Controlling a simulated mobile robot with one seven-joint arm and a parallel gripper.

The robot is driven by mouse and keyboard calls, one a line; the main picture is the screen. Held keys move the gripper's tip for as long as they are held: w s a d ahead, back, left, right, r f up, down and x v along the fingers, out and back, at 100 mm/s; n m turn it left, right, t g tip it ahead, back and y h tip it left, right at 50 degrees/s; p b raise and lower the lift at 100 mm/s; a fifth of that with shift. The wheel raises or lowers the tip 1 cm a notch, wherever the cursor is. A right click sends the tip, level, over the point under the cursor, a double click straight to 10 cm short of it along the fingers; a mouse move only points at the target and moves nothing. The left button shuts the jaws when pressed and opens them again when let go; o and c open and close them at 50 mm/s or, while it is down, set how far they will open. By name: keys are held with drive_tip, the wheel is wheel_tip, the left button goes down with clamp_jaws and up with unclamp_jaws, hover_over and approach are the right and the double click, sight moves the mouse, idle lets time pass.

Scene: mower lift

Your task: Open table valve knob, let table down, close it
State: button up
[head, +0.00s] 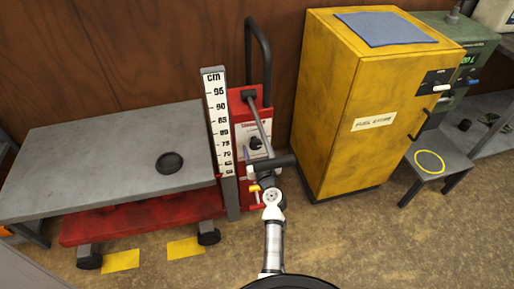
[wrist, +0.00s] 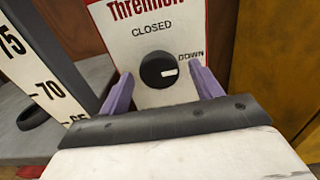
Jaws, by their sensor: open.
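The valve knob (wrist: 158,69) is a round black knob on a white panel with a red border. Its white mark sits right of centre, toward the word DOWN; CLOSED is printed above it. In the head view the knob (head: 256,143) is on the red lift column (head: 242,107). My gripper (wrist: 160,72) is open, its purple fingers on either side of the knob's lower part; I cannot tell whether they touch it. The grey lift table (head: 100,140) is above a red wheeled base (head: 140,218), beside a white cm scale (head: 217,120).
A dark round disc (head: 169,163) lies on the table. A yellow cabinet (head: 325,110) with a blue cloth (head: 385,28) on top stands close right of the column. A grey stool (head: 440,158) is farther right. Yellow floor marks (head: 185,248) lie before the base.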

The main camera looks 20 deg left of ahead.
drive_tip(key=c, duration=1)
drive_tip(key=shift+n, duration=0.4)
drive_tip(key=n+b, duration=0.1)
drive_tip(key=n, duration=0.3)
drive_tip(key=shift+b, duration=0.4)
drive_tip(key=n+b, duration=0.1)
drive_tip(key=n, duration=0.3)
drive_tip(key=shift+d+b, duration=0.1)
drive_tip(key=shift+b, duration=0.3)
drive_tip(key=n+b, duration=0.2)
drive_tip(key=n, duration=0.3)
drive_tip(key=shift+r+n+b, duration=0.2)
drive_tip(key=shift+n+b, duration=1)
drive_tip(key=shift+n, duration=0.8)
